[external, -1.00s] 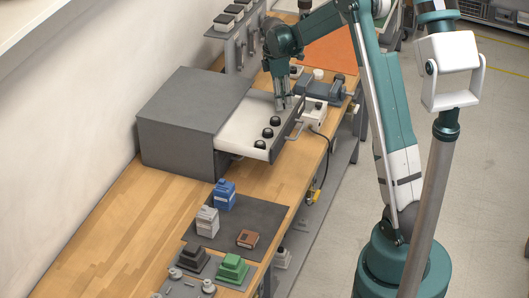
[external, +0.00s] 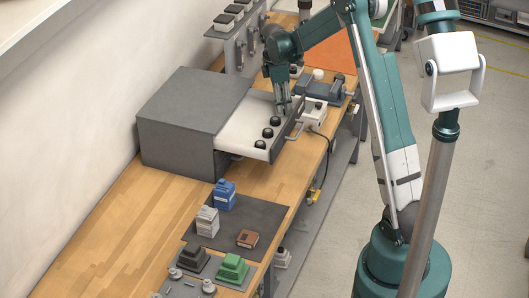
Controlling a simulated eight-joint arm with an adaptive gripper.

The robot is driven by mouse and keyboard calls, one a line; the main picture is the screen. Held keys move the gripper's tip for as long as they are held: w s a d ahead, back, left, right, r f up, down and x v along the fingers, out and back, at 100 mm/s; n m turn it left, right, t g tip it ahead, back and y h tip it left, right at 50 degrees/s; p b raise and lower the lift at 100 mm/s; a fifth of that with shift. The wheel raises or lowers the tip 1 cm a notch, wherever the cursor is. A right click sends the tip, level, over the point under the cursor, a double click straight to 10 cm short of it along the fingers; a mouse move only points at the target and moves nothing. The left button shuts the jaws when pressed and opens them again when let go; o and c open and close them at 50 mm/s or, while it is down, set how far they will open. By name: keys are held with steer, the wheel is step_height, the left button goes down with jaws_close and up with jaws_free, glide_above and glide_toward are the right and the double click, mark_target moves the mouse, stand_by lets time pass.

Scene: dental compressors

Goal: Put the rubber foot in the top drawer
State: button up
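The drawer (external: 238,139) is pulled out of the grey cabinet (external: 180,130) and has a white inside. Several small black rubber feet stand in it in a row; the nearest rubber foot (external: 260,145) is close to the drawer's front. My gripper (external: 283,110) points down at the far end of that row, with its fingertips at or inside the drawer, beside the farthest foot I can see. It is too small to tell whether its fingers are open or closed, or whether a foot is between them.
A white box (external: 314,111) and a vise (external: 325,90) stand just right of the drawer. A dark mat (external: 235,225) holds blue, white and brown items nearer the camera. Bare wood lies left of the mat.

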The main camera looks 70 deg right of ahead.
steer(key=shift+r, duration=0.15)
step_height(320, 180, up, 12)
steer(key=w, duration=0.1)
steer(key=shift+a, duration=0.45)
steer(key=shift+w, duration=0.1)
stand_by(0.7)
steer(key=a+r+m+t, duration=0.1)
steer(key=a+r, duration=0.3)
steer(key=a, duration=0.7)
steer(key=a+r+m+t+h, duration=0.15)
steer(key=a+r, duration=0.25)
steer(key=a, duration=0.7)
steer(key=a+r+t+y, duration=0.1)
steer(key=a+r, duration=0.3)
steer(key=a, duration=0.7)
steer(key=s+a+f+m+t, duration=0.1)
steer(key=s+a, duration=0.4)
steer(key=a, duration=0.3)
steer(key=s+a+f+m+t+y, duration=0.1)
steer(key=s+a+t, duration=0.1)
steer(key=s+a, duration=0.4)
steer(key=s+a+f+m+t, duration=0.1)
steer(key=s+a, duration=0.4)
steer(key=a, duration=0.7)
steer(key=shift+s+f+m+t, duration=0.35)
steer(key=shift+s+t, duration=0.05)
steer(key=shift+t, duration=0.05)
